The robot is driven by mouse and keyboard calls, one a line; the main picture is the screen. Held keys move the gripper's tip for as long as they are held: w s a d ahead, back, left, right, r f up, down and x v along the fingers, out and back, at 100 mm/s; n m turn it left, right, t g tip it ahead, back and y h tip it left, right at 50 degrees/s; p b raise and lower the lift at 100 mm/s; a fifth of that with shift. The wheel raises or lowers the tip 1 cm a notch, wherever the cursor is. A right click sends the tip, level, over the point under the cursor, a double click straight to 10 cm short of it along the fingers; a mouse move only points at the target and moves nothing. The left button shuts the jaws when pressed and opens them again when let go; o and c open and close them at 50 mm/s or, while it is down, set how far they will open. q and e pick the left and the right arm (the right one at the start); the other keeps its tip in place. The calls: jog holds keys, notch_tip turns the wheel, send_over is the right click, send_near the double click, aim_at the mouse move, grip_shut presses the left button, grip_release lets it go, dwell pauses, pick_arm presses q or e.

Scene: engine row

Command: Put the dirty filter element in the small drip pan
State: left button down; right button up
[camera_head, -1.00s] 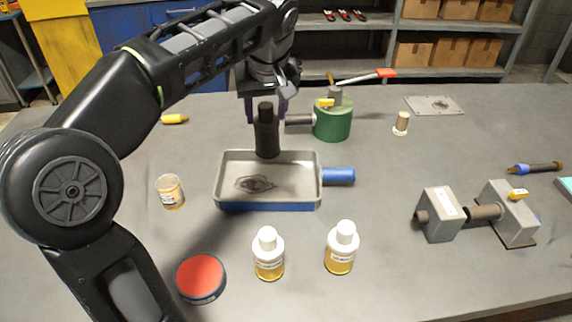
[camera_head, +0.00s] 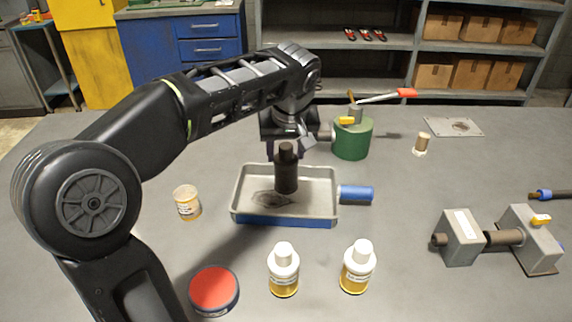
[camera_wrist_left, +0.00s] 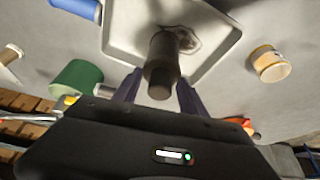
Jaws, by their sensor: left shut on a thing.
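The dirty filter element is a dark, upright cylinder (camera_head: 286,170) with a narrower top. My left gripper (camera_head: 284,150) is shut on it near the top. The small drip pan (camera_head: 285,221) is a shallow grey tray with a blue outer side and a dark oily stain inside. The filter is over the pan, its lower end within the rim's outline; I cannot tell if it touches the floor. In the left wrist view the filter (camera_wrist_left: 162,62) is between the two fingers, with the pan rim (camera_wrist_left: 112,42) behind. My right gripper is not in view.
A blue cylinder (camera_head: 356,194) lies at the pan's right side. A green canister (camera_head: 352,140) stands behind. A small jar (camera_head: 187,203) is left. Two white-capped bottles (camera_head: 283,272) (camera_head: 357,268) and a red-topped tin (camera_head: 214,289) stand in front. A grey block fixture (camera_head: 459,238) is right.

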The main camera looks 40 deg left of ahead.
aim_at(286, 160)
pick_arm(q)
jog(key=shift+f, duration=1.85)
jog(key=shift+f, duration=0.15)
jog(key=c, duration=0.6)
grip_release()
jog(key=shift+c, duration=0.2)
jog(key=v, duration=1.2)
jog(key=shift+a, duration=0.1)
